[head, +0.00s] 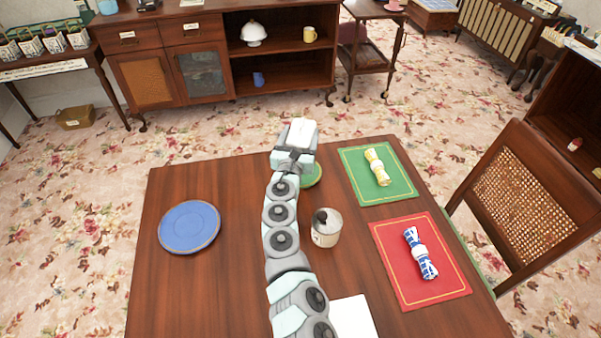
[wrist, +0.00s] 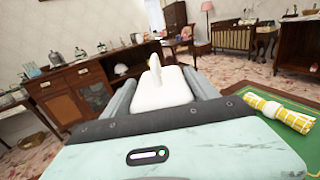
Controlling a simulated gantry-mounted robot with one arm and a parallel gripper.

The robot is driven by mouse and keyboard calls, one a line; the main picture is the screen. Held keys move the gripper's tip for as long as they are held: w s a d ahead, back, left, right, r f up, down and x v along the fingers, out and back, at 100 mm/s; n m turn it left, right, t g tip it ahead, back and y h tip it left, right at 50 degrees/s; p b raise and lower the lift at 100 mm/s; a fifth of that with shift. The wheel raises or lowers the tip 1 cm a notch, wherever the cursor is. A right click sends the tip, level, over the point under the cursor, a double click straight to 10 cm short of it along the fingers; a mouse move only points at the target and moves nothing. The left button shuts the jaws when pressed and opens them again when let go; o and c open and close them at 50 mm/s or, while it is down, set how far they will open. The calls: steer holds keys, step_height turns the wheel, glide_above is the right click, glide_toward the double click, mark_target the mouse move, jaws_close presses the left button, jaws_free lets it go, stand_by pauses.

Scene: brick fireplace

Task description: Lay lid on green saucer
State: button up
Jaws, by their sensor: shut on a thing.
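My gripper (head: 297,148) is shut on a white lid (head: 301,131) beyond the far end of my arm. In the wrist view the lid (wrist: 160,92) sits between the two fingers (wrist: 162,82), with an upright handle on top. The green saucer (head: 313,176) lies on the table near its far edge, just right of my wrist. My arm hides much of it. The lid appears toward the table's far edge, past the saucer in the head view; its height above the table is hard to tell.
A blue plate (head: 189,227) lies left. A green mat (head: 351,165) and a red mat (head: 395,280) bear rolled napkins. A white flat thing (head: 353,318) lies near front. The table's left side is mostly bare.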

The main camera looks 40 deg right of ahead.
step_height(320, 180, down, 13)
steer(key=b, duration=0.7)
steer(key=shift+r, duration=0.2)
steer(key=o, duration=1.6)
steer(key=shift+r, duration=0.1)
steer(key=shift+r, duration=0.2)
steer(key=shift+s+a+r+p, duration=0.15)
steer(key=shift+a+p, duration=0.2)
steer(key=shift+p, duration=0.2)
steer(key=shift+f+p+v, duration=0.15)
steer(key=shift+p+v, duration=1.2)
steer(key=shift+v, duration=1.45)
steer(key=shift+f+p+v, duration=0.1)
steer(key=shift+p+v, duration=1.25)
steer(key=shift+v, duration=1.4)
steer(key=shift+s+d, duration=0.1)
steer(key=shift+s, duration=0.05)
